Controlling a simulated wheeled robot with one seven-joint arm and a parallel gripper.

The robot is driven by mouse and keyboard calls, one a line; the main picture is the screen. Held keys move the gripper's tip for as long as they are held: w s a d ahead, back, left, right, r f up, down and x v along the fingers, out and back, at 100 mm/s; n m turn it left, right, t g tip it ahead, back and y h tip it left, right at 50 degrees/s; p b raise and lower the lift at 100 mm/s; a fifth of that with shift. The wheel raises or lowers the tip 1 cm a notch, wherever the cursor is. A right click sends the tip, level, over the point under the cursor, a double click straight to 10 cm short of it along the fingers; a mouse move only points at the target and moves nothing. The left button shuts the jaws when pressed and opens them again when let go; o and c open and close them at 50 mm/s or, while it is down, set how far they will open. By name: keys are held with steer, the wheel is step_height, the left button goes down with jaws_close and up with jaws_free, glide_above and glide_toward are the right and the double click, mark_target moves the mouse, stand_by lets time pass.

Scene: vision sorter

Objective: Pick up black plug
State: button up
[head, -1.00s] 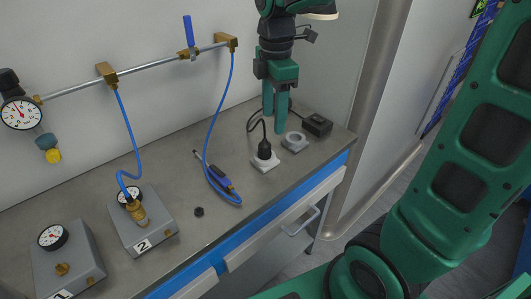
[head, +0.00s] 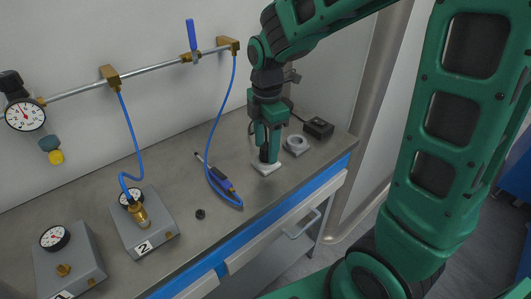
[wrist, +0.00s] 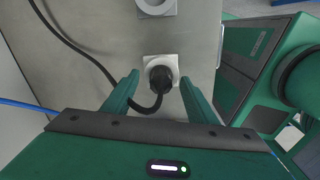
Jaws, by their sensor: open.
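The black plug (wrist: 160,78) stands in a white square socket (wrist: 148,62) on the bench, with a black cable (wrist: 75,46) running from it. In the wrist view my gripper (wrist: 160,82) is open, with one green finger to the left of the plug and one to the right, and gaps show on both sides. In the head view my gripper (head: 265,158) points down over the white socket (head: 267,167), and its fingers hide most of the plug.
A grey block with a round ring (head: 296,144) and a black box (head: 318,128) stand close by on the right. Two gauge boxes (head: 150,222) stand further left.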

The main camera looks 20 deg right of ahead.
mark_target(263, 145)
steer(key=shift+f, duration=0.6)
steer(key=c, duration=1.3)
steer(key=shift+o, duration=0.2)
steer(key=shift+w, duration=0.1)
steer(key=shift+r, duration=0.1)
steer(key=shift+r, duration=0.5)
steer(key=r, duration=0.2)
steer(key=a+r, duration=0.1)
steer(key=shift+s+r, duration=0.3)
steer(key=shift+r, duration=0.1)
steer(key=s+a+r, duration=0.5)
steer(key=a+r, duration=0.1)
steer(key=a, duration=0.3)
steer(key=shift+s, duration=0.3)
